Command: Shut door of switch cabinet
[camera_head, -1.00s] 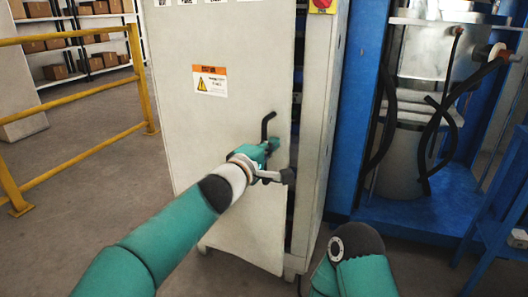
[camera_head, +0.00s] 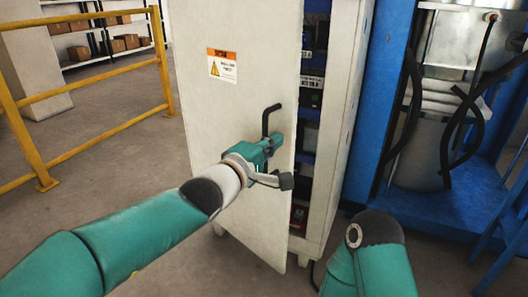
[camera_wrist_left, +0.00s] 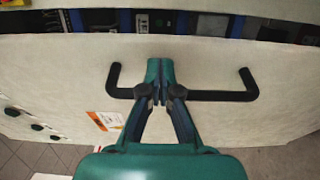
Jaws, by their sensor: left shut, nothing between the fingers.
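The switch cabinet (camera_head: 340,130) stands in the middle of the head view. Its pale door (camera_head: 225,120), with an orange and white warning label (camera_head: 222,66), stands ajar, and shelves of components show in the gap at its right edge. A black bent handle (camera_head: 268,118) is on the door. My left gripper (camera_head: 276,150) is at the handle, in front of the door. In the left wrist view its fingers (camera_wrist_left: 158,85) are together across the handle (camera_wrist_left: 220,96), with nothing between them. Whether they touch the door is unclear. My right gripper is out of view; only that arm shows.
A blue frame (camera_head: 385,90) with a metal tank (camera_head: 425,140) and black hoses stands right of the cabinet. A yellow railing (camera_head: 85,95) runs at the left, with shelves of boxes (camera_head: 78,52) behind. Grey floor is free between railing and cabinet.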

